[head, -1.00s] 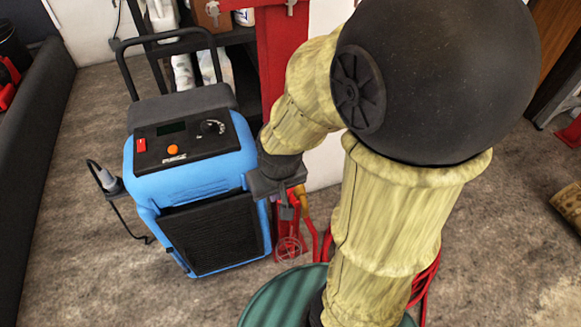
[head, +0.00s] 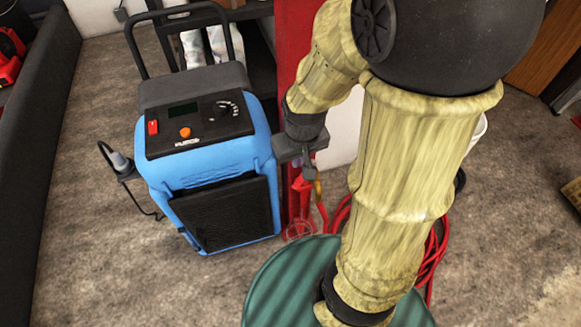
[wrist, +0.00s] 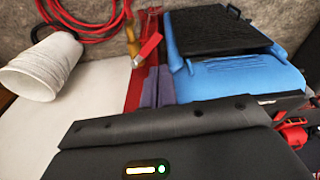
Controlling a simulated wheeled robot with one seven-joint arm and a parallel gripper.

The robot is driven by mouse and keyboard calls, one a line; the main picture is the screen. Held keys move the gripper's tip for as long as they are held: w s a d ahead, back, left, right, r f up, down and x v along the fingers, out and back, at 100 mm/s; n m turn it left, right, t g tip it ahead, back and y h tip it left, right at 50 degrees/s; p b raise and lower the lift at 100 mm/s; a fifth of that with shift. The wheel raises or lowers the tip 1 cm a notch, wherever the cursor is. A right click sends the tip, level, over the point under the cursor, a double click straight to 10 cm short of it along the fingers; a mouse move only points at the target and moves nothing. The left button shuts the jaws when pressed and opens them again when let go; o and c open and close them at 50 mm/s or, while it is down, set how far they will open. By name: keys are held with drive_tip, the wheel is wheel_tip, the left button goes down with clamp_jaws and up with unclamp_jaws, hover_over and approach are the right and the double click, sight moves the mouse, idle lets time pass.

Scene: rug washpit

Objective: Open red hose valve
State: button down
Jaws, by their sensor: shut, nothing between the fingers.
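The red hose valve shows in the wrist view as a brass body (wrist: 132,42) with a red lever (wrist: 149,49) slanting off it, beside the red post. In the head view only a bit of brass (head: 318,188) shows below my gripper. My gripper (head: 308,168) is shut and empty, pointing down in front of the red post. Its fingers (wrist: 157,86) also show in the wrist view, short of the red lever and apart from it in the picture. I cannot tell how far the lever is turned.
A blue machine (head: 215,165) stands close left of my gripper. A red post (head: 288,70) rises behind it. Red hose (head: 432,262) lies coiled on the floor at right. A white bucket (wrist: 38,68) is near the coil. Open floor (head: 90,180) lies left.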

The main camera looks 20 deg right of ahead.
drive_tip(key=w+a+f+n+g+h+p, duration=0.1)
drive_tip(key=w+f+n+g+p, duration=0.3)
drive_tip(key=p, duration=0.9)
drive_tip(key=w+f+n, duration=0.1)
drive_tip(key=w+n, duration=0.2)
drive_tip(key=w, duration=0.1)
drive_tip(key=shift+w+f+h, duration=0.15)
drive_tip(key=shift+w+h, duration=0.15)
drive_tip(key=x, duration=1)
drive_tip(key=shift+s+p, duration=0.15)
drive_tip(key=shift+p, duration=0.3)
